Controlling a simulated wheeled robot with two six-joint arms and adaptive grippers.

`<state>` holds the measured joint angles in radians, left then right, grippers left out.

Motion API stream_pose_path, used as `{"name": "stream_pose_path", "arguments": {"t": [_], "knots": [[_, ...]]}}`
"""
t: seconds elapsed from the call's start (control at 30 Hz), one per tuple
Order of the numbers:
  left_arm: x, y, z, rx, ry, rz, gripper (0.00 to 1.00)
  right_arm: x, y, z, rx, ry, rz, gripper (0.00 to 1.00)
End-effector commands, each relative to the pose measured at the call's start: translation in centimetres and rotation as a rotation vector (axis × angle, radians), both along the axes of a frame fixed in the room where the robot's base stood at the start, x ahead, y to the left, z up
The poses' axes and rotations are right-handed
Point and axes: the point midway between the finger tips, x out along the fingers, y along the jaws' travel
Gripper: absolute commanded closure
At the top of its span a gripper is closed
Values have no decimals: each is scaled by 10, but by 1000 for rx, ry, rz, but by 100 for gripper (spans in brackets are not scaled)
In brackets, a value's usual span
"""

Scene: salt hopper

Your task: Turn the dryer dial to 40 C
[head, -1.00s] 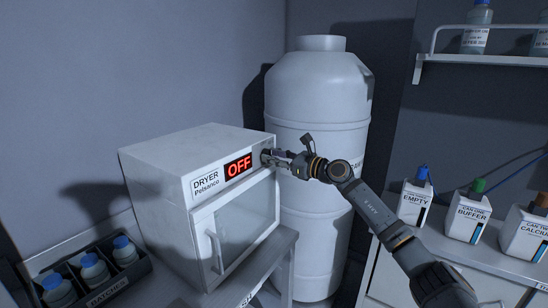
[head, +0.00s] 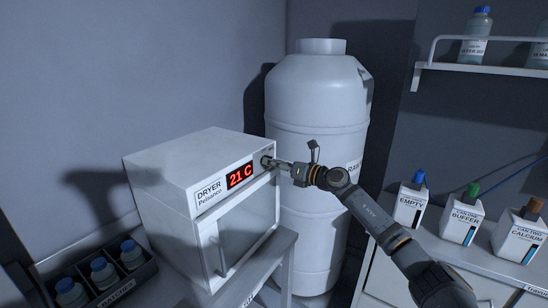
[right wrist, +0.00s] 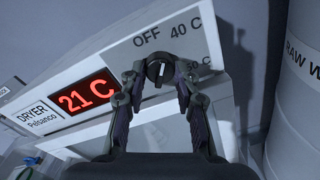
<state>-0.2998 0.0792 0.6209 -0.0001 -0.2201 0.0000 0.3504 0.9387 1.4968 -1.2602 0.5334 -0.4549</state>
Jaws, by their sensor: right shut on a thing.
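The white dryer (head: 180,165) stands at the left with its door shut. Its red display (head: 240,175) reads 21 C, and it also shows in the right wrist view (right wrist: 83,95). The dark dial (right wrist: 158,72) sits right of the display, with a pale mark on its face. The labels OFF (right wrist: 147,38) and 40 C (right wrist: 185,26) are above it. Another label ending in C is partly hidden by a finger. I cannot tell exactly which label the mark points at. My right gripper (head: 273,162) is shut on the dial, one finger on each side. My left gripper is not in view.
A large white tank (head: 315,110) stands close behind the dryer and my right gripper. A dark rack (head: 128,283) of blue-capped bottles is at lower left. Several labelled cans, such as the buffer can (head: 462,220), stand on the right counter beneath a shelf (head: 490,67).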

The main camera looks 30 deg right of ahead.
Motion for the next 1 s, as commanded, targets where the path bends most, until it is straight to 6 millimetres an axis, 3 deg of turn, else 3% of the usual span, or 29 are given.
{"name": "stream_pose_path", "arguments": {"t": [0.1,0.4,1.0], "knots": [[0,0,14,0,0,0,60,0,0,4,77,32,-1,100],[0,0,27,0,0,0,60,0,0,3,208,85,-1,100],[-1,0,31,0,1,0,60,0,0,1,252,103,-1,100]]}}
